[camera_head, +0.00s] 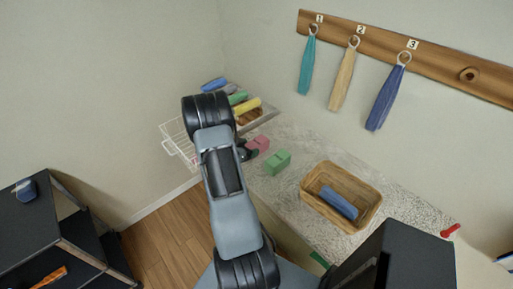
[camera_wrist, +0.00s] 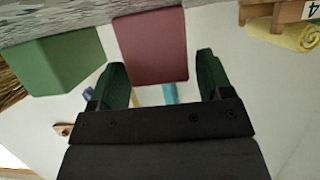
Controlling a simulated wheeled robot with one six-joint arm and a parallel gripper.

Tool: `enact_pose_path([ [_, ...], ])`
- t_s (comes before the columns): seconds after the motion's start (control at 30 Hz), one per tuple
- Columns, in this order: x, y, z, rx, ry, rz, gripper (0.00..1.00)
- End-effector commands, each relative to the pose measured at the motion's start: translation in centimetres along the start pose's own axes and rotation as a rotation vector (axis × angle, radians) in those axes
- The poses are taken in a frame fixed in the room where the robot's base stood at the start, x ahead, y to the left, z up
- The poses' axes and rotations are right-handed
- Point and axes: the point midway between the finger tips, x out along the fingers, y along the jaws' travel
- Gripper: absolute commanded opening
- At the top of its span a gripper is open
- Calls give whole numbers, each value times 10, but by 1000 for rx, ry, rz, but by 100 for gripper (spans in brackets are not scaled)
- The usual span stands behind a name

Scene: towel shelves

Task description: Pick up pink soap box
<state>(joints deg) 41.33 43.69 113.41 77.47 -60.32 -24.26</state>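The pink soap box (camera_head: 262,142) is on the speckled counter, partly hidden by my gripper in the head view. In the wrist view the pink box (camera_wrist: 152,45) is straight in front of my gripper (camera_wrist: 162,68). Its near end shows between the two fingertips. My gripper is open. A gap shows between the box and the right finger; the left finger is close to the box, and I cannot tell if it touches. In the head view my gripper (camera_head: 246,150) is at the left side of the pink box.
A green box (camera_head: 277,162) stands beside the pink one; it also shows in the wrist view (camera_wrist: 55,58). A wicker basket (camera_head: 313,201) holding a blue item is to the right. Rolled towels (camera_head: 240,98) and a white wire rack (camera_head: 176,143) are behind and left. Towels hang on the wall.

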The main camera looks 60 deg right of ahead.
Motion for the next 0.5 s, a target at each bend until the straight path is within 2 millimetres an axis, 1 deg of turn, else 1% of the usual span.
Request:
enact_pose_path([
  [0.03,0,0,0,0,0,0,68],
  [0.07,0,0,0,0,0,0,65],
  [0.43,0,0,0,0,0,0,30],
  [0.5,0,0,0,0,1,0,29],
])
